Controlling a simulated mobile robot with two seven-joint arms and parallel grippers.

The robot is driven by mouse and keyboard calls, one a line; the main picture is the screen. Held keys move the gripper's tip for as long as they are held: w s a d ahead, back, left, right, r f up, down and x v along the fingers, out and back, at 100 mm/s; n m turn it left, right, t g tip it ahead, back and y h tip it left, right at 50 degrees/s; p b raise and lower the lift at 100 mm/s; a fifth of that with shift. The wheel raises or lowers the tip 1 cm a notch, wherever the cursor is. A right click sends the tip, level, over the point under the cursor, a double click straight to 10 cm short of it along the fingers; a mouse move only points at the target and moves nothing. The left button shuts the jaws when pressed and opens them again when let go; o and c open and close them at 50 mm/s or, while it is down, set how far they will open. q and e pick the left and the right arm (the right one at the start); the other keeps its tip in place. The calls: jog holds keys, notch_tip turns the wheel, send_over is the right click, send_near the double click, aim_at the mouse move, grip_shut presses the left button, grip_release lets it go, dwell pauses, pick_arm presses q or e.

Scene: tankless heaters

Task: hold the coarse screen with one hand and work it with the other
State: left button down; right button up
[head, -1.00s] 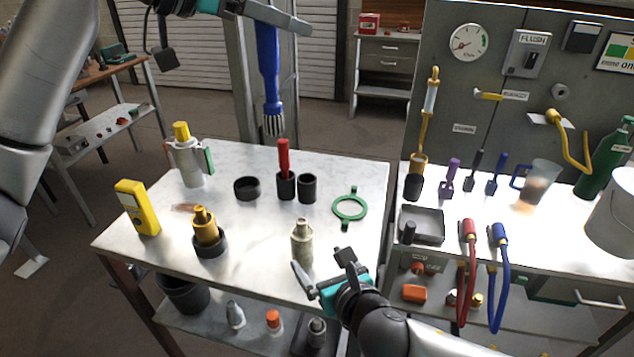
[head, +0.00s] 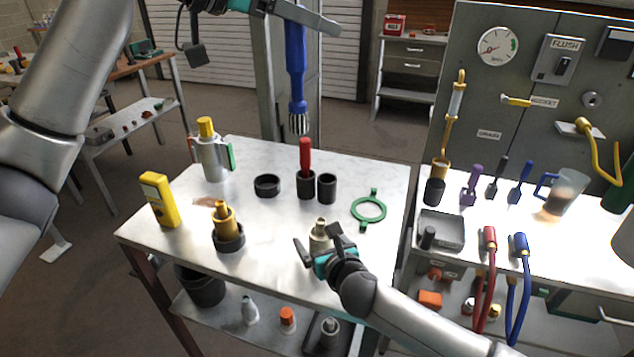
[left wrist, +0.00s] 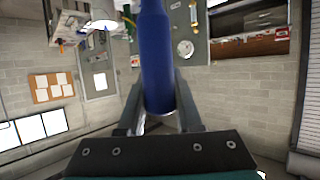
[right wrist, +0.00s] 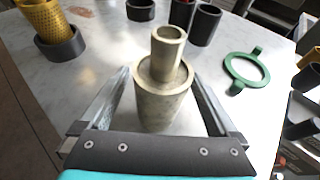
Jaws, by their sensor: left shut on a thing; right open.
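My left gripper (head: 298,18) is shut on a blue brush (head: 296,65), held upright above the table's back edge with its bristles down. The brush's blue handle (left wrist: 156,65) shows between the fingers in the left wrist view. A pale stepped cylinder (head: 319,232) stands upright near the table's front right. My right gripper (right wrist: 160,80) is open, with its fingers on either side of this cylinder (right wrist: 160,100); contact cannot be told. A gold mesh cylinder (head: 223,217) stands in a black ring holder (head: 229,240) to the left. I cannot tell which cylinder is the coarse screen.
On the table (head: 275,225) are a yellow meter (head: 160,200), a grey canister (head: 211,158), a black ring (head: 267,186), a red-handled tool (head: 305,155) in a black cup, an empty black cup (head: 327,187) and a green ring (head: 369,208). A bench with hoses (head: 489,275) stands right.

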jog(key=shift+w+a+f, duration=0.2)
jog(key=shift+w, duration=0.3)
grip_shut()
dwell(0.7)
